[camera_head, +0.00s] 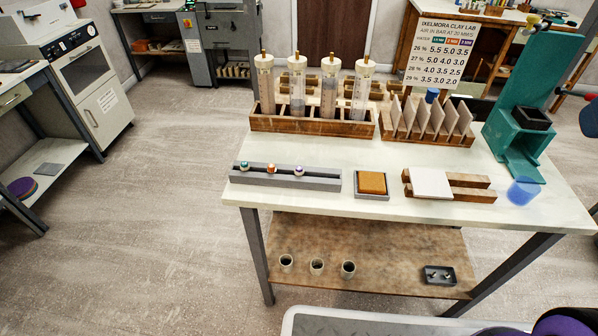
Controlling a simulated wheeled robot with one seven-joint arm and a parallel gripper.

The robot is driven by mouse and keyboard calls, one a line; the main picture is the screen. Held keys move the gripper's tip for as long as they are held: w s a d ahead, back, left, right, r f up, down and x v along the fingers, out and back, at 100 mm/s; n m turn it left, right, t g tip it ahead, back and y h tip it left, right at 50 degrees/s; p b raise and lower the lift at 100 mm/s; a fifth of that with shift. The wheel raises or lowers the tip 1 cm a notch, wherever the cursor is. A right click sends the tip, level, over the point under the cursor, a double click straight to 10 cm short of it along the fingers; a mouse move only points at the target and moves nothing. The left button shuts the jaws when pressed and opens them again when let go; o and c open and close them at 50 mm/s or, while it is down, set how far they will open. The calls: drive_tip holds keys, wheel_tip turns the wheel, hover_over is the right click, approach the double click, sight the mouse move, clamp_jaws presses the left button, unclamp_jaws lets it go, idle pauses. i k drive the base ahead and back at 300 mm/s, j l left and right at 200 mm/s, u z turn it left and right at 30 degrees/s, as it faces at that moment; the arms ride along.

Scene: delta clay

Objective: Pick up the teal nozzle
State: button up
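The teal nozzle (244,167) is a small piece with a dark teal band. It sits upright in the left end of a long grey rack (318,182) near the front left edge of the white-topped table. An orange-banded nozzle (271,169) and a purple-banded nozzle (299,171) stand to its right in the same rack. Nothing covers the teal nozzle. My gripper is not in view.
Behind the rack stands a wooden holder (290,124) with tall clear tubes. Floor left of the table is clear.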

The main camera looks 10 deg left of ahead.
sight(245, 167)
drive_tip(key=i+u, duration=0.1)
drive_tip(key=u, duration=0.75)
drive_tip(key=i+u, duration=0.15)
drive_tip(key=u, duration=0.3)
drive_tip(key=i+l+u, duration=0.1)
drive_tip(key=u, duration=0.35)
